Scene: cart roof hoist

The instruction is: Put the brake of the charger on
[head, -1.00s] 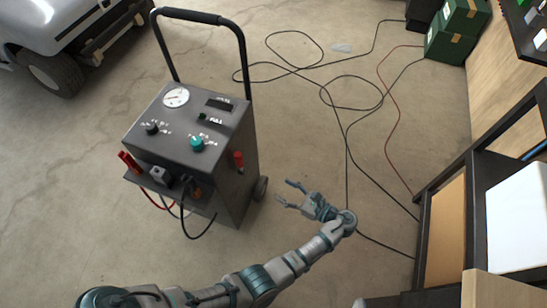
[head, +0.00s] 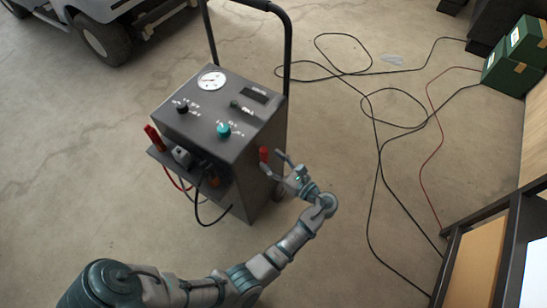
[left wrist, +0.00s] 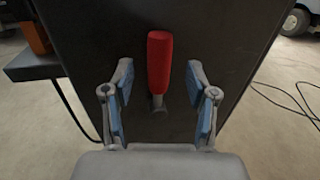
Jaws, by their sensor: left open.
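The charger (head: 205,130) is a dark grey box with a gauge, knobs and a tall black handle, standing on the floor at the centre left of the head view. A red-gripped lever (head: 264,155) is on its right side panel. In the left wrist view the red lever (left wrist: 159,62) points upward, its metal lower end on the dark panel. My left gripper (head: 279,165) is open at that side, and in the left wrist view its blue-padded fingers (left wrist: 159,98) stand on either side of the lever, apart from it. My right gripper is not in view.
Black and red cables (head: 375,150) lie looped on the floor to the right. Green boxes (head: 512,62) stand at the upper right, and a shelf unit (head: 490,245) at the lower right. A white vehicle (head: 100,25) is at the upper left. Red clamps (head: 154,139) sit on the charger's front ledge.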

